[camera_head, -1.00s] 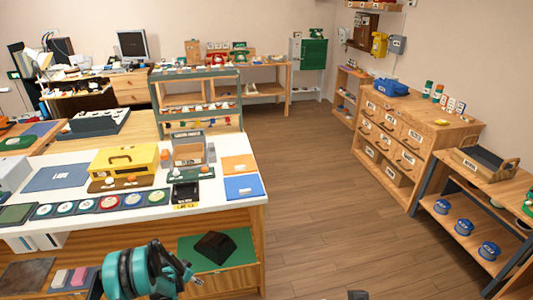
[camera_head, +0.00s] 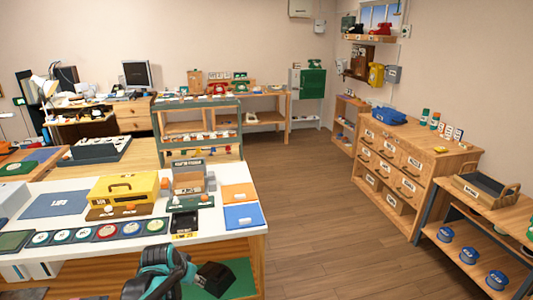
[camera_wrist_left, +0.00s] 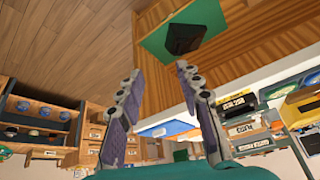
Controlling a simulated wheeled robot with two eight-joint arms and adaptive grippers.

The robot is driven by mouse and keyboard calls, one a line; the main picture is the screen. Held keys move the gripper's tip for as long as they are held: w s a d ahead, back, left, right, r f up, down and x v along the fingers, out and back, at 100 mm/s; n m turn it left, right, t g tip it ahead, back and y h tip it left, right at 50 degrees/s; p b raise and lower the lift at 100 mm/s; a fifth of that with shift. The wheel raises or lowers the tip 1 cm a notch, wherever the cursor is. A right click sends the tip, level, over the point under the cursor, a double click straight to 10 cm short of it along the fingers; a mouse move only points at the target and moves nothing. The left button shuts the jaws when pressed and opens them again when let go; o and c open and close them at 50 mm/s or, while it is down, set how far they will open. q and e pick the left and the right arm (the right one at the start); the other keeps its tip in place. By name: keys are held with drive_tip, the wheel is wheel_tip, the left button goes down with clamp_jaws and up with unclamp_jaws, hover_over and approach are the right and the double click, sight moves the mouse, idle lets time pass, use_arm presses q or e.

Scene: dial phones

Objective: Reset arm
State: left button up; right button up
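My left arm (camera_head: 160,270), teal and black, comes up from the bottom edge in the head view, in front of the white-topped counter (camera_head: 240,243). Its fingers are not clear there. In the left wrist view my left gripper (camera_wrist_left: 158,72) has its two grey fingers spread, with nothing between them. Beyond them a dark block (camera_wrist_left: 185,38) rests on a green mat (camera_wrist_left: 212,18) on wood. The dark block also shows in the head view (camera_head: 215,278), just right of my arm. My right gripper is not in view.
The counter holds a yellow toolbox (camera_head: 124,188), several round dials and blue and orange mats. A wooden drawer cabinet (camera_head: 400,160) and a shelf unit with a tray (camera_head: 487,188) stand on the right. The wooden floor (camera_head: 320,220) between is clear.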

use_arm(q)
drive_tip(key=s+d+r+n+t, duration=0.1)
drive_tip(key=s+d+r, duration=0.1)
drive_tip(key=s, duration=0.8)
drive_tip(key=s+d+r+n, duration=0.1)
drive_tip(key=s+d+r, duration=0.1)
drive_tip(key=s, duration=0.8)
drive_tip(key=shift+s+d+r+n+t+y, duration=0.3)
drive_tip(key=shift+s+r+n+t, duration=0.1)
drive_tip(key=shift+r, duration=0.3)
